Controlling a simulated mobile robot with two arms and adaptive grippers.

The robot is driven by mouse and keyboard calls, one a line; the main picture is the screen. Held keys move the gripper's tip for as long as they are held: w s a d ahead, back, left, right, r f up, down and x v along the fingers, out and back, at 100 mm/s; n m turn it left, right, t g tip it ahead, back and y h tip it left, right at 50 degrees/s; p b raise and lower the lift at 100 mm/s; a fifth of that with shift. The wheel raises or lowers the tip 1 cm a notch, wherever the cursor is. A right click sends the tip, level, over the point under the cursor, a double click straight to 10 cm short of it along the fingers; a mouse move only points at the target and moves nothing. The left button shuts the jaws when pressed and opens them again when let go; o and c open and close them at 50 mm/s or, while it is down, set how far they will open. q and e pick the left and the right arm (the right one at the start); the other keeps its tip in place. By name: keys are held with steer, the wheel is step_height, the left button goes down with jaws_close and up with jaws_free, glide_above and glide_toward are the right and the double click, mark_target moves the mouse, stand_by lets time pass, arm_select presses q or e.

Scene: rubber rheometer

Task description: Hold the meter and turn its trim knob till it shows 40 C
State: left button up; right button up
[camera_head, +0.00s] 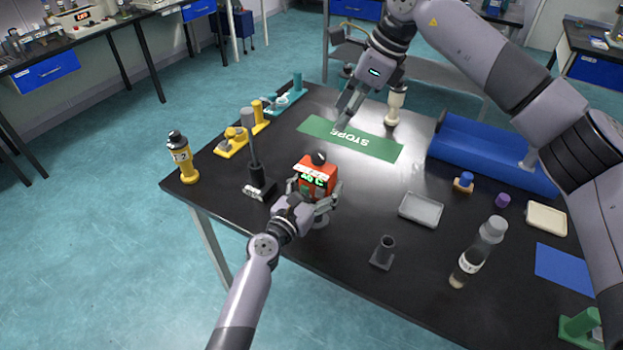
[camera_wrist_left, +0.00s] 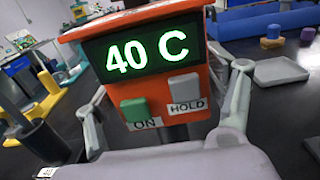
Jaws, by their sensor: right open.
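The orange meter (camera_head: 318,175) stands upright near the front of the black table. A dark knob (camera_head: 319,158) sits on top of the meter. My left gripper (camera_head: 314,196) has its fingers around the meter on both sides and appears shut on it. My right gripper (camera_head: 344,112) is open and empty over the green mat, behind the meter and apart from it.
The green STORE mat (camera_head: 375,147) lies behind the meter. A dark post stand (camera_head: 258,180) is close on the left. A grey tray (camera_head: 421,210), a dark holder (camera_head: 383,254) and a bottle (camera_head: 478,255) stand to the right. A blue bin (camera_head: 490,152) is at the back right.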

arm_select(q)
steer(key=o, duration=0.3)
